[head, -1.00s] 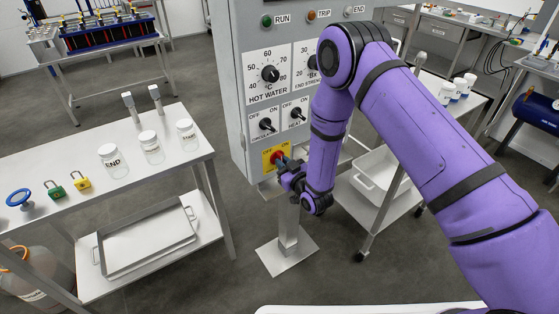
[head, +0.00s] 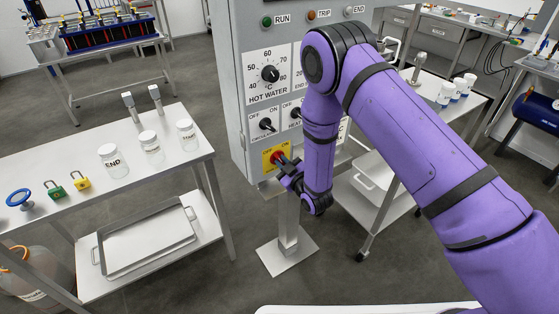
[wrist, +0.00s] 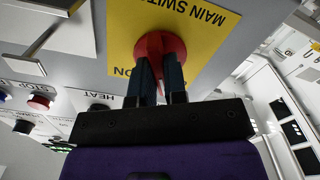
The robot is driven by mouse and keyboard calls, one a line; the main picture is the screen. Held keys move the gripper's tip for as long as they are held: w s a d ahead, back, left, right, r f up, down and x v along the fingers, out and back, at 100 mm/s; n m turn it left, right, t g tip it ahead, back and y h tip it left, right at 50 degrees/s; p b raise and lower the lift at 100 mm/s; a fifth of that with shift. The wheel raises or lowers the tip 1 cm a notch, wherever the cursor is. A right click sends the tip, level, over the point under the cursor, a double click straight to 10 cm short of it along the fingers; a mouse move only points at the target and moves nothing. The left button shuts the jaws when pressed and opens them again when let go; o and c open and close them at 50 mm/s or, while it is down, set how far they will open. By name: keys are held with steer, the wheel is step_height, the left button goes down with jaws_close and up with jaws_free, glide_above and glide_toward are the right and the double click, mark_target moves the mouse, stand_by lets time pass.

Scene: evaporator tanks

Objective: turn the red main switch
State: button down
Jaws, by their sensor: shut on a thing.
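The red main switch (wrist: 160,46) sits on a yellow plate (wrist: 205,42) marked MAIN SWITCH, seen upside down in the wrist view. In the head view the red switch (head: 277,157) is low on the grey control panel, on its yellow plate (head: 267,163). My gripper (wrist: 158,75) is at the switch, its two dark fingers shut on the red knob. In the head view my gripper (head: 287,168) reaches it from the right. The fingers hide part of the knob, so its exact turn is hard to read.
Above the switch are the circulation switch (head: 266,124), the hot water dial (head: 270,73) and the run lamp (head: 267,21). A bench (head: 60,172) with jars and padlocks stands left. A trolley (head: 372,222) stands right, behind my arm.

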steer(key=shift+n, duration=1.1)
steer(key=shift+n, duration=0.6)
steer(key=c, duration=1.1)
jaws_free()
